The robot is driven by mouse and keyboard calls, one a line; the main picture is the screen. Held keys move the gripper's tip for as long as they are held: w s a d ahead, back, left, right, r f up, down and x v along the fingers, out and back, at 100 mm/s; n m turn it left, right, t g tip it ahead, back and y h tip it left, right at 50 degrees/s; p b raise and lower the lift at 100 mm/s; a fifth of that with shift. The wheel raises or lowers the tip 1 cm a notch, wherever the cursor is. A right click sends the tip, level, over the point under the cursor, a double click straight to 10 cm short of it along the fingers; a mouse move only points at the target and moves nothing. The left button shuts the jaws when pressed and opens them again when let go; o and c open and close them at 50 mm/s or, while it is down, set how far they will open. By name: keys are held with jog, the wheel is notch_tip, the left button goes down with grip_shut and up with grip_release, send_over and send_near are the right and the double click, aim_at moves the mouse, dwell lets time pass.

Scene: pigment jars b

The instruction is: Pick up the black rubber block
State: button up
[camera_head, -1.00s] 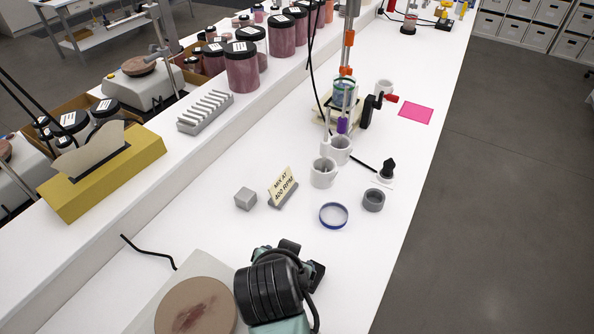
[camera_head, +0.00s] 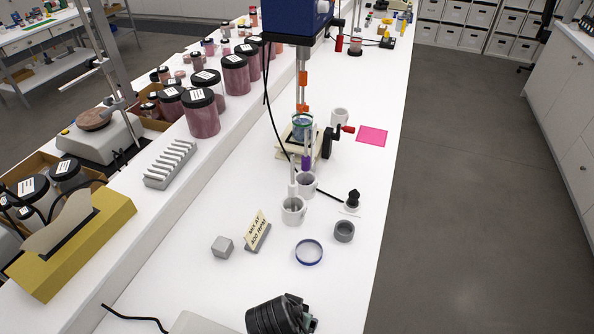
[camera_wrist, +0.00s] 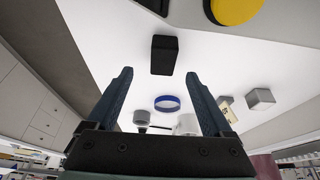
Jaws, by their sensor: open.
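The black block (camera_wrist: 164,56) rests on the white bench in the wrist view, ahead of my fingertips and roughly centred between them. My gripper (camera_wrist: 158,73) is open, with one dark finger on each side and nothing between them. The fingertips appear apart from the block; the exact gap is hard to judge. In the head view my dark wrist shows at the bottom edge, and I cannot make out the block there.
A blue-rimmed dish (camera_head: 309,252), grey ring (camera_head: 344,231), white mugs (camera_head: 293,210), grey cube (camera_head: 222,246) and small sign (camera_head: 257,232) stand farther along the bench. A yellow disc (camera_wrist: 234,8) is near the block. The bench's right side is mostly clear.

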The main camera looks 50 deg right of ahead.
jog(key=shift+w+p+x, duration=0.1)
jog(key=shift+p+x, duration=0.2)
jog(key=shift+x, duration=1.05)
jog(key=shift+w+p+x, duration=0.15)
jog(key=shift+p+x, duration=0.15)
jog(key=shift+x, duration=1)
grip_shut()
